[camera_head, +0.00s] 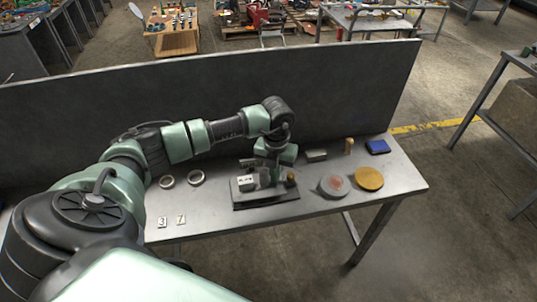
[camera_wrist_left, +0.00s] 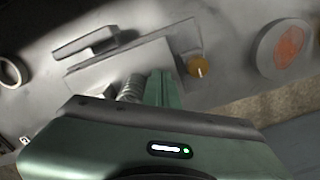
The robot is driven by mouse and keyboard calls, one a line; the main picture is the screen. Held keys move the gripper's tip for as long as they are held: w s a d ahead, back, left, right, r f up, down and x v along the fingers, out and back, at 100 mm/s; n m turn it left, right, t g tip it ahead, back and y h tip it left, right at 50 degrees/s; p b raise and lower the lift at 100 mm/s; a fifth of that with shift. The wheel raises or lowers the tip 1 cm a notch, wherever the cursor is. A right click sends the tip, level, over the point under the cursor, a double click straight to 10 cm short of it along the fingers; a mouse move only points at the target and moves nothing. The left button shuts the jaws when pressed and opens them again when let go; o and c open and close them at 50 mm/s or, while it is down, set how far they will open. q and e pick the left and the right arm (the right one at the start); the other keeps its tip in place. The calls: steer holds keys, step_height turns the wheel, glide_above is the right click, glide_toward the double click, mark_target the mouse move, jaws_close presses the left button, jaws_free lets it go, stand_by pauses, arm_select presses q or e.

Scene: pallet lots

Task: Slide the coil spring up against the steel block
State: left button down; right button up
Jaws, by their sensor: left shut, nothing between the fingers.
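The coil spring (camera_wrist_left: 132,88) shows in the left wrist view, just left of my fingers. My gripper body hides its lower part. My left gripper (camera_wrist_left: 160,88) is shut and empty, its green fingers together beside the spring; whether they touch it I cannot tell. In the head view this gripper (camera_head: 275,178) reaches down over a dark base plate (camera_head: 262,203). A pale grey block with a marked top (camera_head: 246,183), which looks like the steel block, sits on the plate's left part. My right gripper is not in view.
A brown knob (camera_head: 291,179) stands right of my fingers. Further right lie a disc with a reddish centre (camera_head: 333,186) and a yellow disc (camera_head: 369,178). A dark panel (camera_head: 200,95) closes the back. The table's front right is clear.

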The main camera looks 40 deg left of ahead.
arm_select(q)
steer(key=shift+s+a, duration=0.5)
steer(key=shift+s, duration=0.1)
stand_by(0.7)
steer(key=shift+w+d, duration=0.15)
steer(key=shift+w, duration=0.05)
steer(key=shift+w+d, duration=0.2)
steer(key=shift+w, duration=0.05)
stand_by(0.5)
step_height(320, 180, up, 8)
steer(key=p, duration=0.5)
stand_by(0.7)
